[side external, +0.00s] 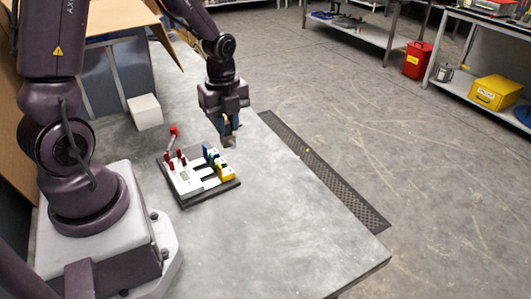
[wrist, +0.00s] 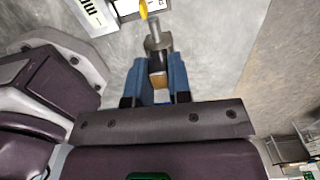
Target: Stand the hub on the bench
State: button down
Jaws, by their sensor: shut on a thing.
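The hub (wrist: 157,43) is a grey metal piece with a wider flange and a narrower round stem. In the wrist view it sits between the tips of my blue fingers, with the stem pointing away from my gripper (wrist: 157,66). In the side view my gripper (side external: 231,127) points down and is shut on the hub (side external: 230,142), low over the grey bench (side external: 285,220), just behind the fixture board. I cannot tell whether the hub touches the bench. The fingers hide part of it.
A dark fixture board (side external: 211,194) carries a white panel, red pegs, a red-knobbed lever and blue, green and yellow parts. A white block (side external: 145,111) stands at the back left. The bench is clear towards the front right; a floor grating (side external: 320,170) lies beyond its edge.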

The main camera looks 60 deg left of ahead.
jog(key=w+a+f, duration=0.1)
jog(key=w+f, duration=0.2)
jog(key=w, duration=0.1)
jog(key=w+a+f, duration=0.2)
jog(key=w+f, duration=0.1)
jog(key=w, duration=0.1)
jog(key=w+a+f, duration=0.1)
jog(key=w+f, duration=0.2)
jog(key=shift+w+a, duration=0.2)
jog(key=shift+w, duration=0.2)
jog(key=shift+w+f, duration=0.15)
jog(key=shift+f, duration=0.75)
jog(key=shift+w+f, duration=0.1)
jog(key=shift+f, duration=0.75)
jog(key=shift+f, duration=0.15)
jog(key=c, duration=1.1)
grip_release()
jog(key=shift+o, duration=0.2)
